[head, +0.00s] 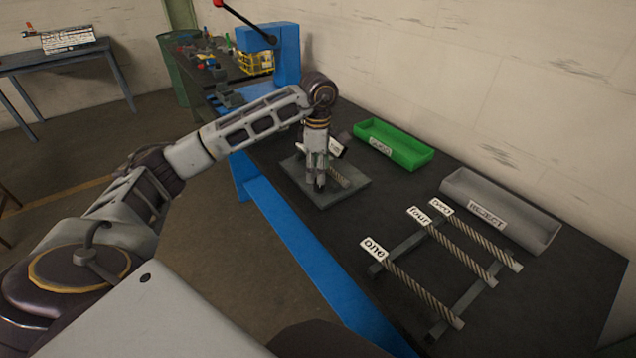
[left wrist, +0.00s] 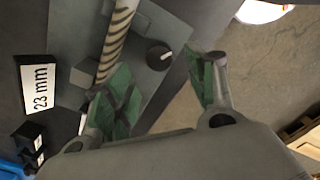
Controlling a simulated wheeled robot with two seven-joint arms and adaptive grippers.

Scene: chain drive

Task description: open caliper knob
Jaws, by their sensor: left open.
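The caliper knob (left wrist: 158,55) is a small dark round knob with a white mark, on a grey plate (left wrist: 75,30) in the left wrist view. It appears beyond and between my left gripper's fingertips (left wrist: 166,72), and no contact shows. The fingers are apart with green pads and hold nothing. A twisted rope-like piece (left wrist: 116,38) lies on the plate beside the knob, with a "23 mm" label (left wrist: 40,86) further left. In the head view my left gripper (head: 317,186) points down over the plate (head: 350,196) and hides the knob. My right gripper is out of view.
On the dark bench, a green tray (head: 410,155) and a grey REJECT tray (head: 535,232) stand along the back. Labelled rope pieces, including one tagged "one" (head: 425,295), rest on a dark rack (head: 467,302). A blue machine (head: 283,50) stands at the far end.

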